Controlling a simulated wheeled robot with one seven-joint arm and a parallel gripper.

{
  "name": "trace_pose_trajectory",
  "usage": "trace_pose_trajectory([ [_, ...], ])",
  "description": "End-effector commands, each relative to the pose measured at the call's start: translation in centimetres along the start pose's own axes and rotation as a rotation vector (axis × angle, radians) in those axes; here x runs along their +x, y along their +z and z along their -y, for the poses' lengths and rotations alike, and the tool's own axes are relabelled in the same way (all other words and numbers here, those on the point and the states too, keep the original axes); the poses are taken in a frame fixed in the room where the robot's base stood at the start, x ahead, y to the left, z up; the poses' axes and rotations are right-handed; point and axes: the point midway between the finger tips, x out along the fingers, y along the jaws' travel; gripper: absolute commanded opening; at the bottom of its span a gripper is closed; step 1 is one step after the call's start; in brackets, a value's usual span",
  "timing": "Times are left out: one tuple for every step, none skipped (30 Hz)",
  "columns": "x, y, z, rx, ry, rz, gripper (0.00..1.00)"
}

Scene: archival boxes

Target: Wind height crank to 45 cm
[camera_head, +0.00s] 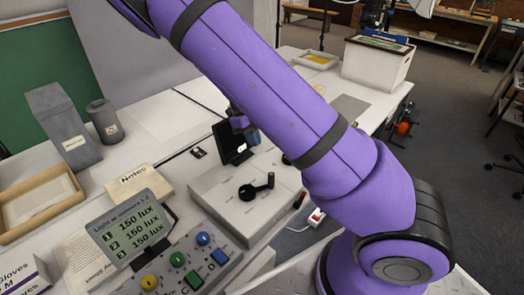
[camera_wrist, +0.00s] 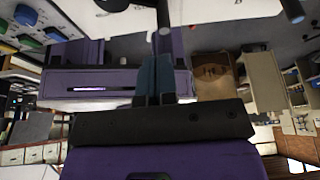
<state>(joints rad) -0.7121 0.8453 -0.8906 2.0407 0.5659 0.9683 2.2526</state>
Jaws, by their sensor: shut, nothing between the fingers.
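The black crank (camera_head: 256,187) sits on top of a low white box (camera_head: 225,210) in the head view, with its arm pointing right and a short upright knob at the end. A small dark upright panel (camera_head: 232,143) stands at the box's back edge; I cannot read any height on it. My gripper (camera_wrist: 155,60) shows in the wrist view with its teal fingers together and nothing between them. Dark round-ended rods at the top of that view, apart from the fingers, may be crank parts. In the head view my arm hides most of the gripper.
A lux display (camera_head: 130,228) and a panel with coloured buttons (camera_head: 185,262) stand left of the crank box. A white archive box (camera_head: 376,65) stands behind my arm.

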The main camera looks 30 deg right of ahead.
Motion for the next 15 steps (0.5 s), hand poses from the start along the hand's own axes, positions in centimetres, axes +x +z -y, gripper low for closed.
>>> trace_pose_trajectory([
  [0.2,-0.1,0.3,0.009,0.002,0.0,0.0],
  [0.4,-0.1,0.3,0.009,0.002,-0.001,0.0],
  [0.7,-0.1,0.3,0.01,0.003,-0.001,0.0],
  [1.0,-0.1,0.2,0.01,0.004,-0.001,0.0],
  [1.4,-0.1,0.2,0.011,0.004,-0.002,0.0],
  [1.9,-0.2,0.3,0.012,0.003,-0.002,0.0],
  [2.4,-0.2,0.3,0.012,0.003,-0.003,0.0],
  [2.9,-0.2,0.3,0.012,0.004,-0.004,0.0],
  [3.6,-0.2,0.3,0.012,0.004,-0.003,0.0],
  [4.2,-0.2,0.3,0.012,0.004,-0.003,0.0],
  [4.7,-0.2,0.3,0.012,0.004,-0.003,0.0],
  [5.4,-0.2,0.3,0.013,0.003,-0.002,0.0],
  [5.9,-0.2,0.3,0.012,0.004,-0.003,0.0],
  [6.4,-0.2,0.3,0.012,0.004,-0.003,0.0],
  [7.0,-0.2,0.3,0.012,0.004,-0.002,0.0],
])
